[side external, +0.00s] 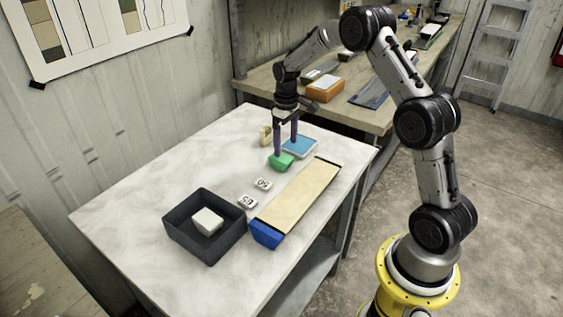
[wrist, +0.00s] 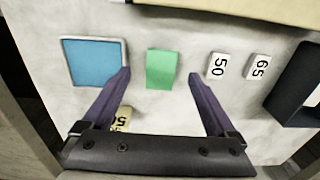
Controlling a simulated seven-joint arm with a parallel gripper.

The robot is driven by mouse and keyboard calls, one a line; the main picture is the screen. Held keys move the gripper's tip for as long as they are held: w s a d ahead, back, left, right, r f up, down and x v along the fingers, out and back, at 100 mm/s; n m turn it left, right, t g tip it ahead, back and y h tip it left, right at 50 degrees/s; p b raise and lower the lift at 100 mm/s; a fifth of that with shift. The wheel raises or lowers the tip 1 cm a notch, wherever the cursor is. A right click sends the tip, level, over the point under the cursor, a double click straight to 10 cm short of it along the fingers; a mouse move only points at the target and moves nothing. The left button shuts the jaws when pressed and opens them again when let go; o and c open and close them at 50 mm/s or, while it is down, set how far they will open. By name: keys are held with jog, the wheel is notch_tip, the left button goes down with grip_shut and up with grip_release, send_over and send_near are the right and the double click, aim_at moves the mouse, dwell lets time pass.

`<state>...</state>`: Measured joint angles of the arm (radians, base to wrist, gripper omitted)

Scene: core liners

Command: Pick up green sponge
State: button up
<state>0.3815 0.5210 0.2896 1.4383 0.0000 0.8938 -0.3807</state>
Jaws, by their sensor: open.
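The green sponge (side external: 281,162) lies on the white table, left of the blue-topped tray in the side external view. In the wrist view the sponge (wrist: 162,69) shows whole, just beyond and between the two purple fingers. My gripper (side external: 286,152) is open, pointing down at the sponge, with its fingertips close to it. In the wrist view my gripper (wrist: 160,74) has a wide gap between its fingers and nothing is held. I cannot tell whether a fingertip touches the sponge.
The light blue tray (side external: 300,147) lies right beside the sponge. Number blocks marked 50 (side external: 263,184) and 65 (side external: 247,202) lie nearer. A yellowish block (side external: 265,136) stands behind. A long tan core liner (side external: 300,196) with a blue end and a dark box (side external: 183,240) holding a white block are nearby.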

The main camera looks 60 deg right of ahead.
aim_at(284, 157)
jog(key=shift+w+a+f, duration=0.1)
jog(key=shift+w+f, duration=0.05)
jog(key=shift+f, duration=1.6)
jog(key=shift+w+f, duration=0.15)
jog(key=shift+f, duration=1.6)
jog(key=c, duration=1.4)
jog(key=shift+r, duration=0.1)
